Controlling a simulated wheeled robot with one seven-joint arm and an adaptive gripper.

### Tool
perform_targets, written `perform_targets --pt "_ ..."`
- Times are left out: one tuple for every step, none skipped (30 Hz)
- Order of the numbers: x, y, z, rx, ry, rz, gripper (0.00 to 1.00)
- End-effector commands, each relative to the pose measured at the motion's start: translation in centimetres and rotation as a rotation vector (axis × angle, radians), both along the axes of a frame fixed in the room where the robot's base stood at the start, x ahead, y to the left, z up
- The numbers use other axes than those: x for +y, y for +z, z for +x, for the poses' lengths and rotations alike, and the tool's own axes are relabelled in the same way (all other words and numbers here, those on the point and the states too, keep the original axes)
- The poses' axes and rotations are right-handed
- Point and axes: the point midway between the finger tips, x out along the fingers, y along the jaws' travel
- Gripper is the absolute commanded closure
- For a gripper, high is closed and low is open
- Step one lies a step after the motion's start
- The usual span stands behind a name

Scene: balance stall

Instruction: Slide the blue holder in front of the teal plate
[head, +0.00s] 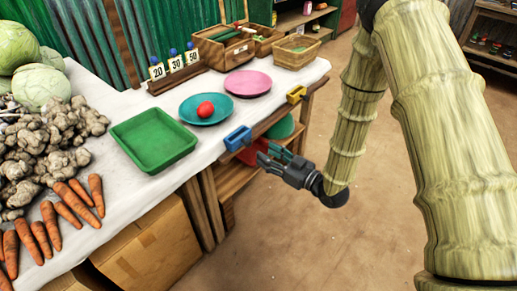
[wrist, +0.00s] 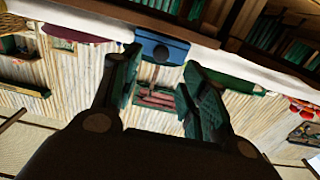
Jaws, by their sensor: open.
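The blue holder (head: 238,138) sits on the wooden rail at the table's front edge, near the rail's left end. The teal plate (head: 206,108) lies on the white cloth just behind it, up and left in the head view, with a red ball-like item (head: 206,109) on it. My gripper (head: 264,155) is off the front of the table, below and right of the holder. In the wrist view the blue holder (wrist: 161,47) shows ahead between the parted fingertips of my gripper (wrist: 161,62). The fingers are open and appear apart from it.
A yellow holder (head: 297,94) sits farther right on the rail (head: 268,122). A pink plate (head: 248,83) and green tray (head: 153,138) flank the teal plate. Between the holders the rail looks clear.

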Motion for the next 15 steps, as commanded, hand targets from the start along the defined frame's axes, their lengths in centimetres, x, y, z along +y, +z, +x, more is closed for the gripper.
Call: perform_targets --pt "-0.8 -0.1 -0.5 0.003 -0.003 0.0 0.56" --pt "-1.1 -0.1 -0.8 0.003 -0.003 0.0 0.56" --pt "-1.5 0.0 -1.2 0.002 -0.002 0.001 0.56" --pt "-1.8 0.0 -1.5 0.002 -0.001 0.001 0.56" --pt "-2.1 0.0 -1.7 0.002 -0.002 0.001 0.56" --pt "-2.4 -0.1 -2.0 0.001 -0.002 0.0 0.56" --pt "-2.6 -0.1 -2.1 0.002 -0.002 -0.001 0.56" --pt "-2.8 -0.1 -2.3 0.001 -0.002 -0.002 0.56" --pt "-3.0 -0.1 -2.5 0.001 -0.001 -0.001 0.56" --pt "-3.1 -0.1 -2.6 0.001 -0.001 -0.001 0.56" --pt "-3.2 0.0 -2.7 0.001 0.0 -0.001 0.56" --pt "-3.2 0.0 -2.8 0.001 0.0 -0.001 0.56" --pt "-3.3 0.0 -2.8 0.001 0.0 -0.001 0.56" --pt "-3.3 0.0 -2.8 0.001 0.0 -0.001 0.56" --pt "-3.3 0.0 -2.8 0.001 0.0 -0.001 0.56"
